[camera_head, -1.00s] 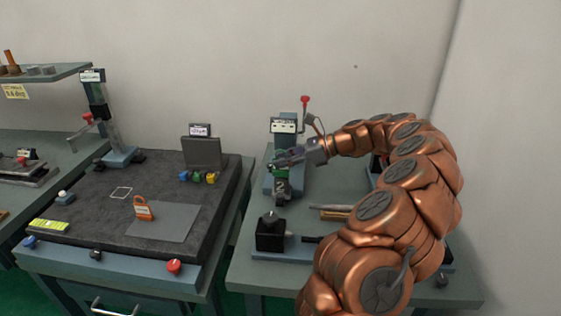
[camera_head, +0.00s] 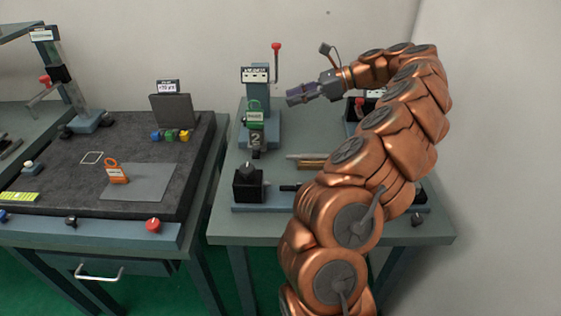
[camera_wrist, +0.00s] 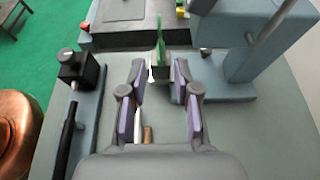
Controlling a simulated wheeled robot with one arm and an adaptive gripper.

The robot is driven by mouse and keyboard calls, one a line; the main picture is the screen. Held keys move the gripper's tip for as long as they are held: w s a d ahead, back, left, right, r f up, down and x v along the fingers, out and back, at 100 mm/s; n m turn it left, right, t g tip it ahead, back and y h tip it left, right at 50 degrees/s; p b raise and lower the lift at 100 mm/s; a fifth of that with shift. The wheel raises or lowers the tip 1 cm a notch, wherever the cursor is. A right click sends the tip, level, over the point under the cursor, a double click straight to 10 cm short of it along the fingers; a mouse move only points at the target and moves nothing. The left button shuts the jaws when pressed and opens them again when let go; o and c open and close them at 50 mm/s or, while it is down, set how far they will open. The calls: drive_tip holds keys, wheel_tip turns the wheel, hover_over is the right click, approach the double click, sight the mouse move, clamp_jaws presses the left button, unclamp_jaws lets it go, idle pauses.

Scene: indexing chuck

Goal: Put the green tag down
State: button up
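The green tag (camera_head: 255,112) is upright at the front of the blue-grey upright fixture (camera_head: 272,130), above a dark part marked "2" (camera_head: 256,139). In the wrist view the tag (camera_wrist: 160,44) shows edge-on, beyond my fingertips. My gripper (camera_head: 290,97) is to the right of the tag in the head view, apart from it. I cannot tell exactly what supports the tag.
An orange tag (camera_head: 117,172) is on a grey sheet (camera_head: 150,184) on the left bench. Small coloured blocks (camera_head: 169,136) lie behind it. A red-topped lever (camera_head: 276,58) rises beside the fixture. A black knob block (camera_head: 248,182) and brass rods (camera_head: 305,160) are in front.

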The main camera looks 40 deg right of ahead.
drive_tip(key=a+r+n+g, duration=0.2)
drive_tip(key=a+n, duration=0.2)
drive_tip(key=a, duration=0.5)
drive_tip(key=a+r+n+g, duration=0.2)
drive_tip(key=a+n, duration=0.1)
drive_tip(key=a, duration=0.5)
drive_tip(key=s+a+f+n+g+h, duration=0.1)
drive_tip(key=s+a+n+g, duration=0.2)
drive_tip(key=a, duration=0.4)
drive_tip(key=s+a+f+n+g+h, duration=0.1)
drive_tip(key=s+a+n, duration=0.2)
drive_tip(key=a+n, duration=0.35)
drive_tip(key=s+a+f+n+g+h, duration=0.1)
drive_tip(key=s+a+f+n+h, duration=0.2)
drive_tip(key=s+f, duration=0.35)
drive_tip(key=s+a+f+n+g+h, duration=0.2)
drive_tip(key=s+a+f+n, duration=0.15)
drive_tip(key=s, duration=0.65)
drive_tip(key=s+d+f+n+h, duration=0.3)
drive_tip(key=s+d, duration=0.1)
drive_tip(key=s, duration=0.4)
drive_tip(key=shift+f, duration=0.35)
drive_tip(key=shift+s+d, duration=0.1)
wheel_tip(320, 180, up, 4)
drive_tip(key=p, duration=0.3)
drive_tip(key=shift+f+p, duration=0.2)
drive_tip(key=shift+p, duration=0.1)
